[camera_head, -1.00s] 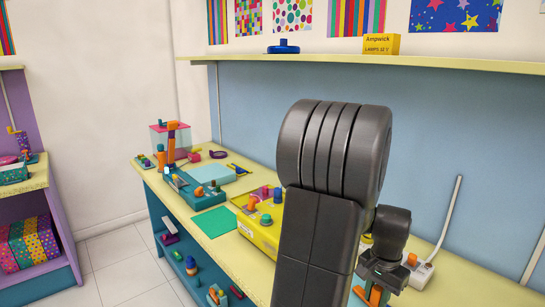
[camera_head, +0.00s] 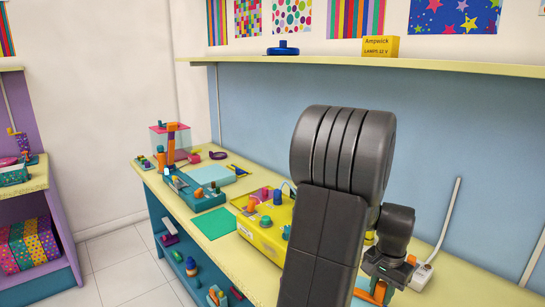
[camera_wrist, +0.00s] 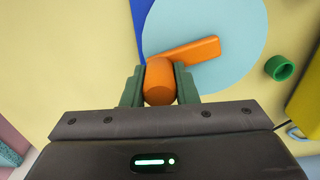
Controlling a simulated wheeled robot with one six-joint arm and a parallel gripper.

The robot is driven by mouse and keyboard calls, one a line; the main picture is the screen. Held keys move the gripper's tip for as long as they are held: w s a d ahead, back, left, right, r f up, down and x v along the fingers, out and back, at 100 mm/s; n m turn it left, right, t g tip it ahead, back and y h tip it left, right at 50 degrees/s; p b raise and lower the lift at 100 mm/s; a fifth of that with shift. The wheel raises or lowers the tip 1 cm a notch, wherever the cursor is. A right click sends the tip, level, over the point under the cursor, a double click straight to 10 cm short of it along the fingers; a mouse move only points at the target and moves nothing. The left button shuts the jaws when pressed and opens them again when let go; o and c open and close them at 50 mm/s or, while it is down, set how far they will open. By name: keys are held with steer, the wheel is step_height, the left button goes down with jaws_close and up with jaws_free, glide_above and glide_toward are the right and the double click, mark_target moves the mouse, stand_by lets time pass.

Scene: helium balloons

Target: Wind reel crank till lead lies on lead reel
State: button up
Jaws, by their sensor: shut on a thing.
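My gripper (camera_wrist: 159,88) is shut on an orange knob (camera_wrist: 159,80), which I take to be the crank's handle. An orange bar (camera_wrist: 190,50), seemingly the crank arm, lies beside it over a pale blue disc (camera_wrist: 225,40), apparently the reel. A dark blue part (camera_wrist: 143,15) shows at the disc's left. In the head view my gripper (camera_head: 379,291) is low at the right, with orange between its fingers. My arm hides much of the reel there. I cannot make out the lead on the reel.
A yellow box (camera_head: 262,230) with coloured knobs stands left of my arm. A green mat (camera_head: 214,222) lies left of it. A white socket block (camera_head: 421,276) is right of my gripper. A green ring (camera_wrist: 280,68) lies right of the disc.

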steer(key=shift+w+d, duration=0.25)
steer(key=shift+w, duration=0.3)
steer(key=shift+w, duration=0.1)
steer(key=shift+o, duration=0.2)
steer(key=shift+w+d+p, duration=0.15)
steer(key=shift+w+p, duration=0.2)
steer(key=shift+w, duration=0.15)
steer(key=shift+c, duration=0.2)
steer(key=shift+w, duration=0.65)
